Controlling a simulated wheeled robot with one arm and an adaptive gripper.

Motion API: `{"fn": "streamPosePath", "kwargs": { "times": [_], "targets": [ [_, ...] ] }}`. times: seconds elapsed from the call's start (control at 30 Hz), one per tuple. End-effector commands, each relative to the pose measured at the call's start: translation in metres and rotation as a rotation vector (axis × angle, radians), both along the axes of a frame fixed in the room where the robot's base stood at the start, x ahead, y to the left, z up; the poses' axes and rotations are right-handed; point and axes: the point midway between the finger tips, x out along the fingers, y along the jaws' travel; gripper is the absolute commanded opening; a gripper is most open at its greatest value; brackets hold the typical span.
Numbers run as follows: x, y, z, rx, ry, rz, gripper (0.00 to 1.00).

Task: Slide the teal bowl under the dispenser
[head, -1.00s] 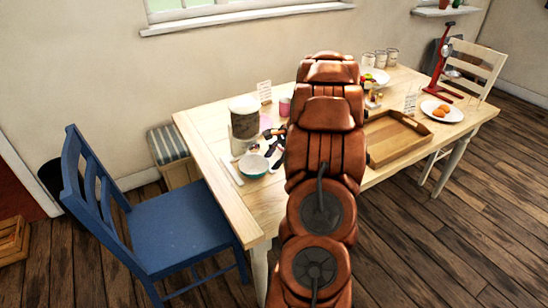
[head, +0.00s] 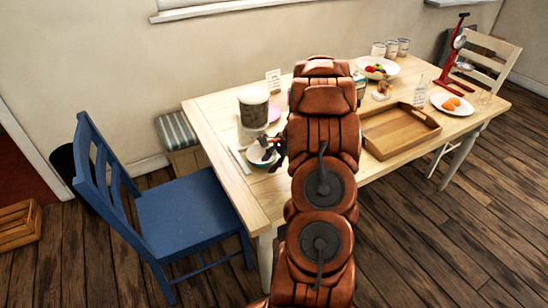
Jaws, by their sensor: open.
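The teal bowl (head: 256,163) sits on the table near its left front edge, partly covered by my gripper. The likely dispenser, a pale cylindrical container with a white top (head: 253,116), stands just behind the bowl. The bowl is in front of it, not under it. My gripper (head: 266,155), dark and small in view, is open at the bowl's right side and rim. I cannot tell whether its fingers touch the bowl.
A wooden tray (head: 402,130) lies right of my arm. Behind it are a fruit bowl (head: 378,68) and several canisters (head: 391,48). A plate (head: 440,102) with orange items is at right. A blue chair (head: 185,215) stands at the table's left. My arm hides the table's middle.

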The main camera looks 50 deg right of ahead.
Motion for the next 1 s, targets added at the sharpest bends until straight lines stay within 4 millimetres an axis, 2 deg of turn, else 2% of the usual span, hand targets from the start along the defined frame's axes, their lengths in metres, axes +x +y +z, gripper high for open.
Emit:
{"fn": "streamPosePath", "kwargs": {
  "times": [0.27,0.7,1.0],
  "targets": [
    [0.0004,0.0003,-0.0013,0.0,0.0,0.0,0.42],
    [0.0002,0.0004,-0.0014,0.0,0.0,-0.001,0.0],
    [0.0002,0.0004,-0.0015,0.001,0.0,-0.001,0.0]
  ]
}}
